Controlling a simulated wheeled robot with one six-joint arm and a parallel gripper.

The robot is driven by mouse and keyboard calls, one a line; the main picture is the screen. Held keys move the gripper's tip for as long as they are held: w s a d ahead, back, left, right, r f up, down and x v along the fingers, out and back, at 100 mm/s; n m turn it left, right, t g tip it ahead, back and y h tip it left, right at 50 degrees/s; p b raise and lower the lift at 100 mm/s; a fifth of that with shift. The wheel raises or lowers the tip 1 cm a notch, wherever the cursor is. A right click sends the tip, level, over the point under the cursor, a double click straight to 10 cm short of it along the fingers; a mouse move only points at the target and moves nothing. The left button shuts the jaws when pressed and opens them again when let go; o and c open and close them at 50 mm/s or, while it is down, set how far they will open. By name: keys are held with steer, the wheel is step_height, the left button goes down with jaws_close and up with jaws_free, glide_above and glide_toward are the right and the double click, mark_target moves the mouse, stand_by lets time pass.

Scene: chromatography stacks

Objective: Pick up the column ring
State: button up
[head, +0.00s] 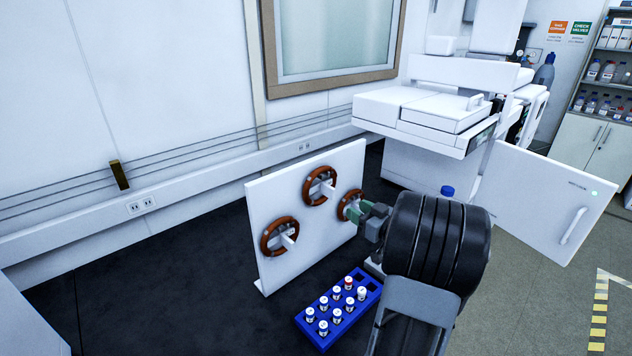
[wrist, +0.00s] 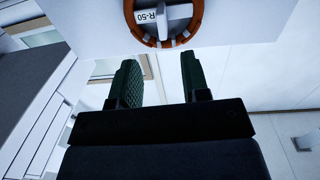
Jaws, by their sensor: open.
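Three brown-orange column rings hang on white pegs on an upright white panel in the head view: a left ring (head: 265,242), an upper ring (head: 307,190) and a right ring (head: 342,207). My gripper (head: 358,213) is at the right ring and overlaps part of it in that view. In the wrist view a ring (wrist: 198,22) is cut off at the top edge, around a white peg marked R-50 (wrist: 172,13). My gripper (wrist: 159,80) is open, its two green pads apart and nothing between them. The ring lies beyond the fingertips; I see no contact.
The white panel (head: 255,205) stands on a dark worktop. A blue rack (head: 312,333) of several capped vials stands in front of it, below my arm. White instruments (head: 420,110) and an open white door (head: 545,200) are at the right. The worktop left of the panel is clear.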

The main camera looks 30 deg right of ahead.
steer(key=y+p, duration=0.1)
steer(key=p, duration=0.1)
glide_toward(321, 188)
steer(key=w, duration=0.3)
steer(key=shift+w+a+f, duration=0.15)
steer(key=shift+w+f, duration=0.1)
steer(key=shift+f, duration=0.1)
steer(key=shift+w+a+f+p, duration=0.1)
steer(key=shift+w+p, duration=0.15)
steer(key=shift+w, duration=0.5)
steer(key=shift+w+a+r+p, duration=0.1)
steer(key=shift+w+p, duration=0.2)
steer(key=shift+w, duration=0.45)
steer(key=shift+w+a+f+p, duration=0.1)
steer(key=shift+w+p, duration=0.15)
steer(key=shift+w, duration=0.5)
jaws_close()
